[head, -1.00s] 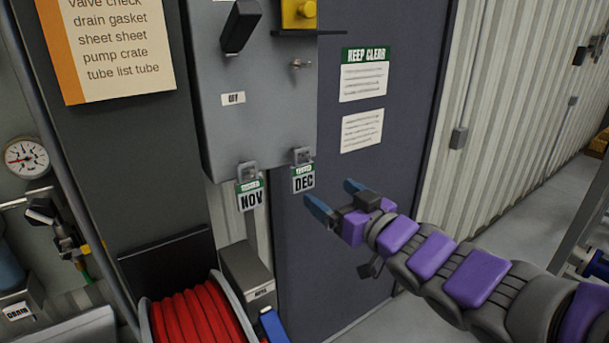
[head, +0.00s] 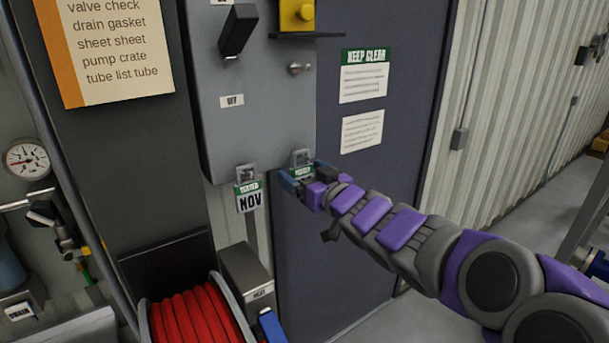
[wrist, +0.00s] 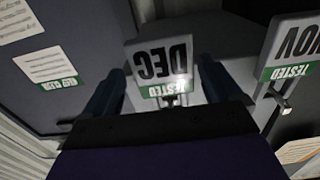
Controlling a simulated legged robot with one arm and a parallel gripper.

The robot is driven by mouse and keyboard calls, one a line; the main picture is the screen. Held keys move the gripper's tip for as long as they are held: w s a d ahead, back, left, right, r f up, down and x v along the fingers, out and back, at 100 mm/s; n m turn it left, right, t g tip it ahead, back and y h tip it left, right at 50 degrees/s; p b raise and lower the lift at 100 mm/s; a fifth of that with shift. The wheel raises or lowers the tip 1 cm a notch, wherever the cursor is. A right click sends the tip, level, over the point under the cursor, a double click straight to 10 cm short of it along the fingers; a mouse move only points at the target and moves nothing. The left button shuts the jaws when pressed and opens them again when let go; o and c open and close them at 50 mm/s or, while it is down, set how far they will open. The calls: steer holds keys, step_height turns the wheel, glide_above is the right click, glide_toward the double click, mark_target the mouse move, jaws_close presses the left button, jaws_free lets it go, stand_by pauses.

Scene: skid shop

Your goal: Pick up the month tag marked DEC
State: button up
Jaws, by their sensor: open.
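The DEC tag (wrist: 162,64) is a white card with a green TESTED band, and it shows upside down in the wrist view. In the head view only its green top (head: 302,172) shows under a metal hook at the bottom edge of the grey box; my gripper hides the rest. My gripper (head: 299,180) is open in front of it. In the wrist view my gripper (wrist: 164,88) has one finger on each side of the tag, with gaps between. The tag still hangs from its hook.
The NOV tag (head: 249,198) hangs just left on its own hook and also shows at the right in the wrist view (wrist: 293,50). The grey box (head: 260,110) is above. A red hose reel (head: 195,310) stands below left. The dark door panel (head: 345,230) is behind.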

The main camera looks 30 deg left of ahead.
steer(key=shift+a+f, duration=0.15)
steer(key=shift+a, duration=0.6)
steer(key=shift+d, duration=0.35)
steer(key=c, duration=1)
steer(key=shift+a, duration=0.1)
steer(key=shift+c, duration=0.2)
steer(key=shift+r, duration=0.2)
steer(key=shift+r, duration=0.3)
steer(key=p+v, duration=0.1)
steer(key=v, duration=1.7)
steer(key=shift+r, duration=0.35)
